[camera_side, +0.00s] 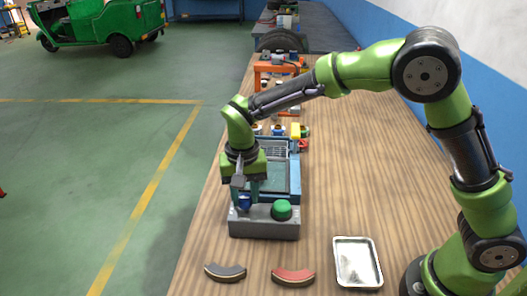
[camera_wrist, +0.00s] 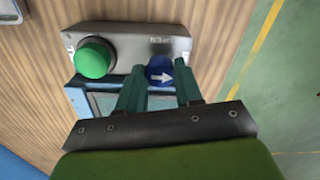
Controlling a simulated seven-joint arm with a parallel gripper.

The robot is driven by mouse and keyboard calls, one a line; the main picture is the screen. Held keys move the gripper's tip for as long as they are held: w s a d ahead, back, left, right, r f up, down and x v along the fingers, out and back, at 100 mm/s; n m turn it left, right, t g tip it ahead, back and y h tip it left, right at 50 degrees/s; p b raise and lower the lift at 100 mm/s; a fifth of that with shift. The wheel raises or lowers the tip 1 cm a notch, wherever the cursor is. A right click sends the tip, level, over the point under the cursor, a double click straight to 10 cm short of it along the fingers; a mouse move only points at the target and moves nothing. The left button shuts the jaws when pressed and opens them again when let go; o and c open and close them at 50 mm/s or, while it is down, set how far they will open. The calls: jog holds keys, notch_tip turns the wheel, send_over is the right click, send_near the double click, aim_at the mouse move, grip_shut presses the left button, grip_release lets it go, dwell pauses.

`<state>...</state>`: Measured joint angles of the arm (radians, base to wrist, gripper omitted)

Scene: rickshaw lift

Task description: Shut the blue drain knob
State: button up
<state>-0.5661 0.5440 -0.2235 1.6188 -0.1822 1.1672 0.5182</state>
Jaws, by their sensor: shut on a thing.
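The blue drain knob (camera_wrist: 159,71) sits on a grey control box (camera_wrist: 129,40), with a white arrow on its face pointing right in the wrist view. In the side view the knob (camera_side: 244,203) shows at the left of the box, partly hidden by my fingers. My gripper (camera_wrist: 166,72) is at the knob, its two teal fingers on either side of it and shut on it. In the side view my gripper (camera_side: 247,201) points down over the box. A label above the knob is too small to read.
A green button (camera_side: 282,210) stands beside the knob on the box. A blue-framed unit (camera_side: 294,175) adjoins the box behind. A grey curved piece (camera_side: 225,272), a red curved piece (camera_side: 293,276) and a metal tray (camera_side: 357,272) lie in front. The wooden table is clear at right.

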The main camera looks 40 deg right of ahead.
aim_at(245, 198)
jog(key=shift+r, duration=0.15)
jog(key=o, duration=0.8)
notch_tip(245, 198, up, 17)
jog(key=shift+f, duration=0.1)
